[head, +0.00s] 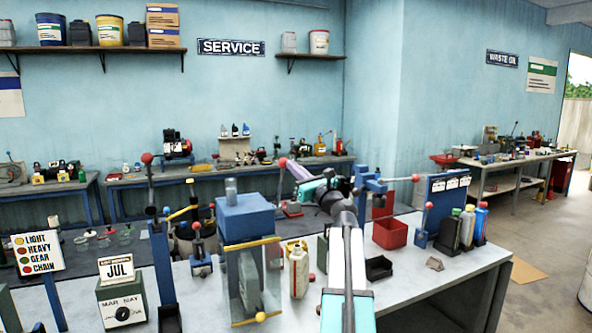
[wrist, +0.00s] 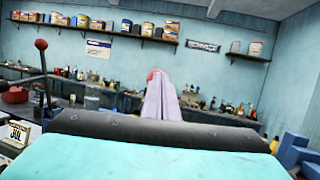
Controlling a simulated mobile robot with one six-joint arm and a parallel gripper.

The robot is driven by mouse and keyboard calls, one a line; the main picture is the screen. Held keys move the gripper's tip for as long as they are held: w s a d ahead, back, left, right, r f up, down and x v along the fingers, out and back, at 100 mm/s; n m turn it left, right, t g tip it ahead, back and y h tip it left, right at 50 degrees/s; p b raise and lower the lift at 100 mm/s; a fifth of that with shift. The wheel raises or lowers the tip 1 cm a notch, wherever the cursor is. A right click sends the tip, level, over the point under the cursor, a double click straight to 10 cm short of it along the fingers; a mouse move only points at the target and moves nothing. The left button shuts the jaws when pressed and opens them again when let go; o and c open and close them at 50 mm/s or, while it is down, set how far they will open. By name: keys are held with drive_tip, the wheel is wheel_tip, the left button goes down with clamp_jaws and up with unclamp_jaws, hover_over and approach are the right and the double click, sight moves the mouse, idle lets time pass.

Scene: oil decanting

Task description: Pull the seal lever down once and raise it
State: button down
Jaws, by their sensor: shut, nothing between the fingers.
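My gripper (head: 291,166) reaches toward the back left over the bench, with its pale fingers together and nothing between them. A red lever knob (head: 283,162) shows right at the fingertips. In the wrist view the knob (wrist: 153,73) peeks out at the tip of the closed fingers (wrist: 161,90). I cannot tell whether they touch. A thin rod seems to run down from the knob; its lower end is hidden among other things.
The light bench (head: 400,275) carries a blue-topped box machine (head: 248,217), a calendar stand (head: 121,293), a colour-label sign (head: 39,254), a red bin (head: 390,232) and several bottles (head: 466,227). A small red-knobbed lever (head: 427,220) stands near the bottles. Bare bench lies at the front right.

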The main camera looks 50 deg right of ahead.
drive_tip(key=r+b+v, duration=0.1)
drive_tip(key=b+v, duration=0.2)
drive_tip(key=v, duration=1.1)
drive_tip(key=shift+s+r, duration=0.2)
drive_tip(key=shift+r, duration=0.1)
